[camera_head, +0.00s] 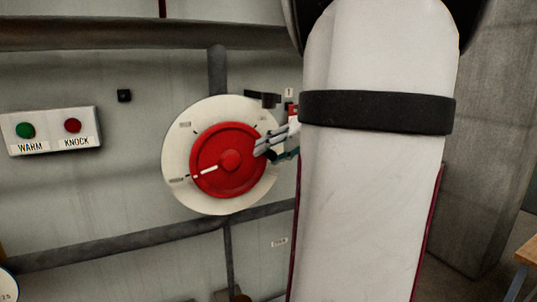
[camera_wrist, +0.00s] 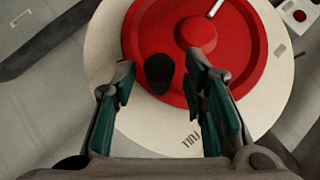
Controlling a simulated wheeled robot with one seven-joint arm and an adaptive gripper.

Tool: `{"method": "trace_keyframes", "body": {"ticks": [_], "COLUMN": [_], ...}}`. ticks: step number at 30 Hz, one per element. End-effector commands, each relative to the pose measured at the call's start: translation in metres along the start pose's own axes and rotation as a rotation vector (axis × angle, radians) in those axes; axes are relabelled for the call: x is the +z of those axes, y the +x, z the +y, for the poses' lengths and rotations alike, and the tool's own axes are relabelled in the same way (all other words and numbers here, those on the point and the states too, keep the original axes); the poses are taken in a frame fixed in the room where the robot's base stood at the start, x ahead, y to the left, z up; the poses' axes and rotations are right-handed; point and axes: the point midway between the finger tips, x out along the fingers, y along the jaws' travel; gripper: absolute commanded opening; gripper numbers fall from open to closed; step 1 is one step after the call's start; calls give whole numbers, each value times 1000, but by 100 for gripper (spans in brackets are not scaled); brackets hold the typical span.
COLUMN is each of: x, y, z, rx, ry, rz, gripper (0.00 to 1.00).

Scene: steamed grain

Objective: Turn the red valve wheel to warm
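The red valve wheel (camera_head: 215,150) is mounted on a round white dial plate (camera_head: 178,150) on the wall. Its white pointer line (camera_head: 205,170) points to the lower left, near a small mark whose text I cannot read. My gripper (camera_head: 266,146) is at the wheel's right edge, partly hidden by my arm. In the wrist view the wheel (camera_wrist: 228,65) fills the upper middle, and a dark round knob (camera_wrist: 159,70) on its rim lies between my fingers (camera_wrist: 160,84). The fingers are open around the knob, with visible gaps. The dial's "FULL" label (camera_wrist: 190,140) shows below the wheel.
A panel (camera_head: 55,131) on the left wall has a green button marked WARM (camera_head: 26,130) and a red button marked KNOCK (camera_head: 72,125). Dark pipes (camera_head: 120,245) run above and below the dial. A wooden table corner (camera_head: 527,255) shows at the lower right.

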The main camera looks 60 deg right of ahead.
Motion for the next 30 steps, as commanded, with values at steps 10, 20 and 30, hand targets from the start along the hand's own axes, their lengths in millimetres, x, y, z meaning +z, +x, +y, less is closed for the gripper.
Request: {"method": "trace_keyframes", "body": {"ticks": [10, 20, 30], "x": [0, 0, 0], "y": [-69, -105, -107], "z": [0, 0, 0], "rx": [2, 0, 0], "ry": [0, 0, 0], "rz": [2, 0, 0], "gripper": [40, 40, 40]}}
